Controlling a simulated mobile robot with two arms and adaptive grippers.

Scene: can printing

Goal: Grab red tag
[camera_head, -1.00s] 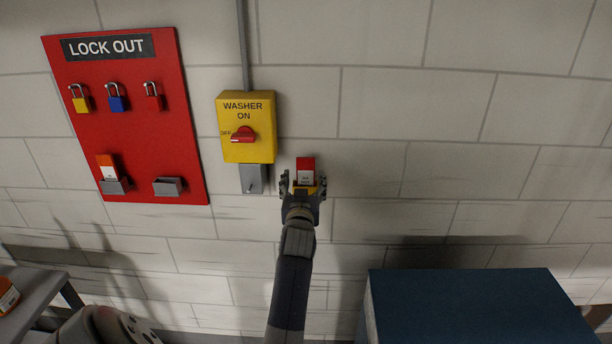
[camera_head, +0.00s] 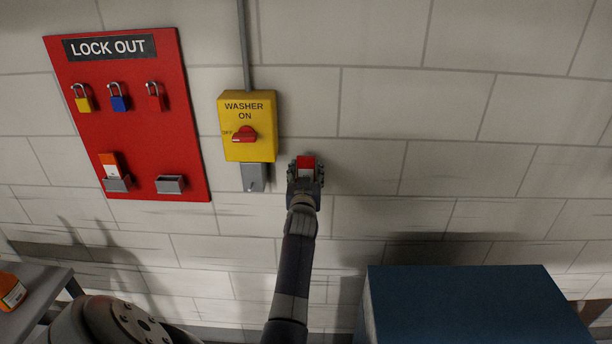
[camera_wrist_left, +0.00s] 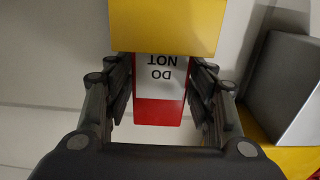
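The red tag (camera_head: 306,162), red with a white printed panel, is at the wall just right of and below the yellow washer switch box. In the left wrist view the tag (camera_wrist_left: 160,85) reads "DO NOT" upside down, and a yellow block (camera_wrist_left: 165,25) covers part of it. My left gripper (camera_head: 305,172) is up at the tag, with a finger on each side of it. In the wrist view the fingers look open, with narrow gaps beside the tag. The gripper hides the tag's lower part in the head view. My right gripper is not in view.
The washer switch box (camera_head: 249,126) is close left of the gripper. The red lock out board (camera_head: 140,140) holds padlocks, grey holders and another red-and-white tag (camera_head: 111,165). A blue box (camera_head: 470,305) stands at lower right. A grey table (camera_head: 45,290) is at lower left.

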